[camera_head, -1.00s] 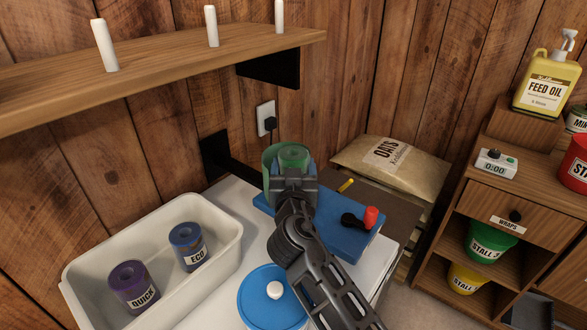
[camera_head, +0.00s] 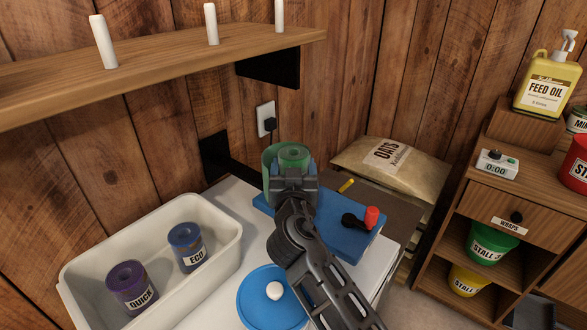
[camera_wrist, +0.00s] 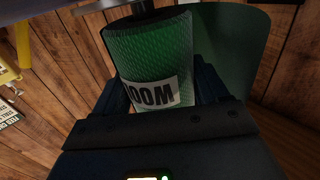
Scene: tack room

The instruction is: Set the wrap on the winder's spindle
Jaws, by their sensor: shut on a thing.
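My gripper (camera_head: 292,182) is shut on a green wrap (camera_head: 293,154), a roll with a hole in its top. In the wrist view the wrap (camera_wrist: 150,55) sits between the fingers, its white label partly hidden and showing "OOM". The winder (camera_head: 330,222) has a blue base and a black crank with a red knob, and stands on the white top. The wrap is over its back left part, in front of a curved green guard (camera_head: 268,165). In the wrist view a dark shaft and grey disc (camera_wrist: 115,5) show at the wrap's far end. How far the spindle is inside the wrap is hidden.
A white tray (camera_head: 82,285) at left holds the purple QUICK wrap (camera_head: 132,287) and the blue ECO wrap (camera_head: 187,247). A blue-lidded tub (camera_head: 262,312) stands beside my arm. A shelf (camera_head: 165,65) with white pegs is above. An oats sack (camera_head: 400,165) lies behind.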

